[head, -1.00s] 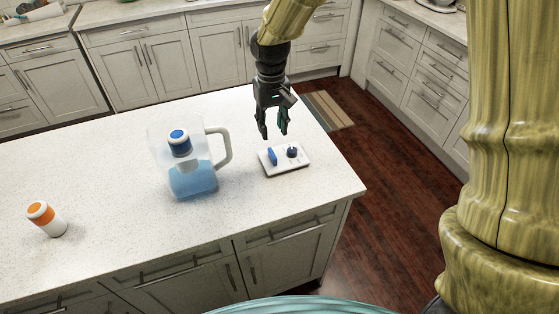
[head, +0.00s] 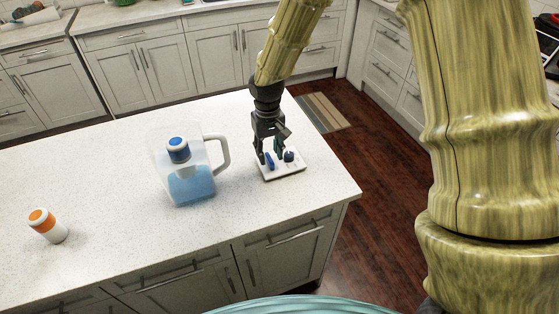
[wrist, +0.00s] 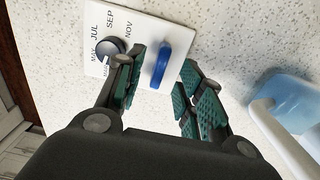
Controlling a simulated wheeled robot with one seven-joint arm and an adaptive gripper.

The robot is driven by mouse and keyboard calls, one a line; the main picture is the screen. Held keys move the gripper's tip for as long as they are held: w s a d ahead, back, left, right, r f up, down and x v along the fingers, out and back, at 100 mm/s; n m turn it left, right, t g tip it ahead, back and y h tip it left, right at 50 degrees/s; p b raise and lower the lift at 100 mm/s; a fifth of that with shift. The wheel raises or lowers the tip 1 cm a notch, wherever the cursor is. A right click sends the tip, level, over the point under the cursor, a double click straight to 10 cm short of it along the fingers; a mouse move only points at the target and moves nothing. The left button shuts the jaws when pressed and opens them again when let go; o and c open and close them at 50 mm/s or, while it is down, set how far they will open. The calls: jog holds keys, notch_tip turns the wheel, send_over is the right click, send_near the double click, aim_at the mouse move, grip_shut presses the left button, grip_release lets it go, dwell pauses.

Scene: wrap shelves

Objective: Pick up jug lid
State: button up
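The jug lid (head: 287,171) is a small white slab lying flat on the counter, right of the jug (head: 190,186). It carries an upright blue tab and a dark round knob. In the wrist view the lid (wrist: 148,22) shows month letters around the knob, and the blue tab (wrist: 163,63) stands between my fingers. My gripper (head: 270,154) is low over the lid, pointing down. In the wrist view my gripper (wrist: 160,78) is open, with gaps showing on both sides of the tab. The jug is clear, with a pale handle and blue liquid inside.
A white bottle with an orange band (head: 48,225) stands at the counter's left. The pale speckled counter (head: 110,170) is mostly clear. The lid is near its right edge, beyond which is wooden floor (head: 375,190).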

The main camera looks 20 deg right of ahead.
aim_at(270, 158)
jog(key=shift+f+p, duration=0.5)
jog(key=shift+f, duration=1.1)
jog(key=shift+c, duration=0.3)
grip_shut()
